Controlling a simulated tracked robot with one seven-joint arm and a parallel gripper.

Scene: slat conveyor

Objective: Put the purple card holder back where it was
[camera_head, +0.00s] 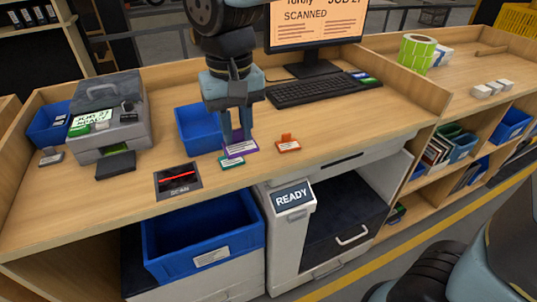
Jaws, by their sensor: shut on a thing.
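The purple card holder (240,149) is at the tips of my gripper (237,138), above the wooden desk. The gripper points down and is shut on it. The holder has a white label facing forward. A green card holder (231,162) lies just in front of and below it. An orange card holder (288,145) sits on the desk to the right. I cannot tell whether the purple holder touches the desk or the green holder.
A blue bin (196,131) stands just left of my gripper. A black scan pad (178,180) with a red line lies front left. A grey printer (107,117) is at left; a keyboard (310,88) and monitor (316,28) are behind. Desk right of the orange holder is clear.

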